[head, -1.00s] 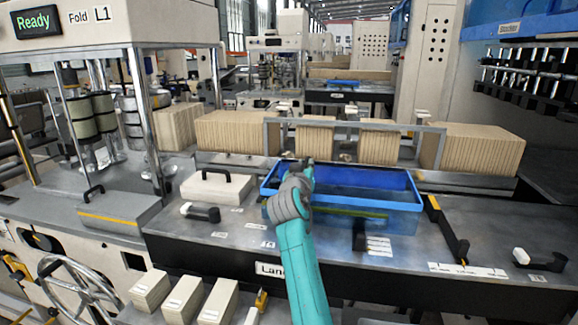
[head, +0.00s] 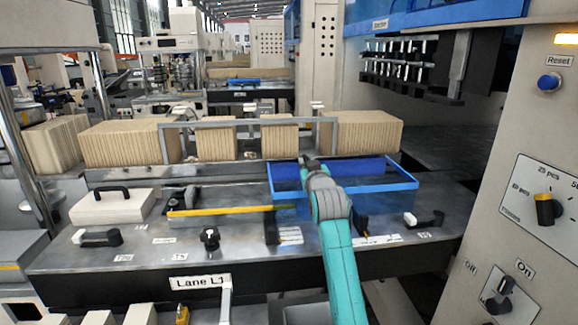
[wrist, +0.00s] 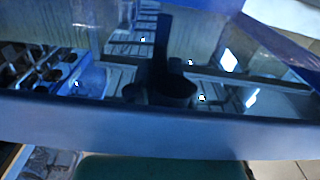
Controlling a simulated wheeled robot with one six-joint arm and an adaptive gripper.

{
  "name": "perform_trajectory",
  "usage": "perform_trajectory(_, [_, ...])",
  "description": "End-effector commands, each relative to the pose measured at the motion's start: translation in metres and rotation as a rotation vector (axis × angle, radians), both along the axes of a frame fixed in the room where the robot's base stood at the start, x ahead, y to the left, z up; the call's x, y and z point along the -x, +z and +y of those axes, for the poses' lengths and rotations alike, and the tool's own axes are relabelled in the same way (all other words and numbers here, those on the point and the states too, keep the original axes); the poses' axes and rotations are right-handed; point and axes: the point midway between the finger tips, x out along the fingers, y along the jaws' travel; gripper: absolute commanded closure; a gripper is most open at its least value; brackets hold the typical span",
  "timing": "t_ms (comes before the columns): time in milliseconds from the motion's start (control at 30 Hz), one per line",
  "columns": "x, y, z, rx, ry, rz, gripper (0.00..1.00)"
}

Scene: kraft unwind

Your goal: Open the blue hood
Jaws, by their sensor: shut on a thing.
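The blue hood (head: 385,188) is a see-through box with a bright blue rim, on the lane's metal bench at centre right in the head view. My gripper (head: 307,160) is at the hood's far side, left of its middle, and shut on the hood. Its fingertips are small and partly hidden behind my wrist there. In the wrist view the hood's rim (wrist: 240,132) crosses the picture as a wide blue bar, with dark see-through panels and reflections above it. The exact grip point is not clear.
Kraft stacks (head: 365,133) stand behind a grey frame. A panel with a blue Reset button (head: 550,83) stands at the right.

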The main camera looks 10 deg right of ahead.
Motion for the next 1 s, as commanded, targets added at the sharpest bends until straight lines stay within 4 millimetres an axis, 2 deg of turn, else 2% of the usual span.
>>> perform_trajectory(133, [0.0002,-0.0008,-0.0100,0.000,-0.001,0.001,1.00])
perform_trajectory(500, [0.0001,-0.0008,-0.0115,0.000,0.000,0.001,1.00])
perform_trajectory(533, [0.0001,-0.0008,-0.0115,0.000,0.000,0.001,0.79])
perform_trajectory(600, [0.0001,-0.0007,-0.0114,0.000,0.000,0.001,0.62])
perform_trajectory(633, [0.0001,-0.0007,-0.0114,0.000,0.000,0.001,0.57])
perform_trajectory(1000, [0.0038,-0.0004,-0.0109,0.000,0.000,0.000,0.57])
